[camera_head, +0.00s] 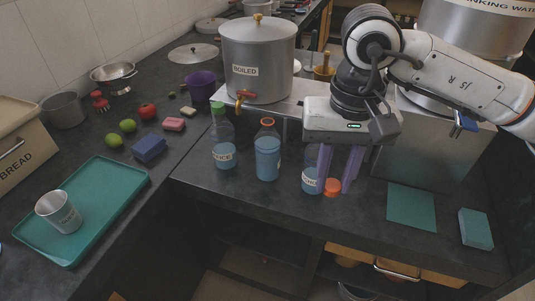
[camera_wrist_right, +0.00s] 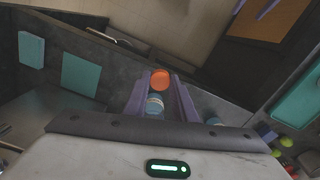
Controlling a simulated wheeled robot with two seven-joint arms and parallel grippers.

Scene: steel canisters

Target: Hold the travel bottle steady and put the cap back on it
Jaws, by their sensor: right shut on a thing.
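My right gripper (camera_head: 334,190) is shut on a small orange cap (camera_head: 333,187). The cap also shows between the purple fingertips in the right wrist view (camera_wrist_right: 160,80). A blue bottle (camera_head: 311,174) with a pale label stands beside the fingers, partly hidden; its top is covered by my gripper. It also shows between the fingers in the wrist view (camera_wrist_right: 155,105). To its left stands a blue bottle with an orange top (camera_head: 267,158). I cannot tell which one is the travel bottle. Two purple fingers of my left gripper (camera_wrist_right: 248,13) show apart, with nothing between them, at the wrist view's top edge.
A green-capped bottle (camera_head: 222,150) stands left of the others. A large steel boiler (camera_head: 257,55) is behind them. A teal mat (camera_head: 411,207) and a teal block (camera_head: 475,229) lie at right. A green tray (camera_head: 115,180) lies left. The counter's front edge is close.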

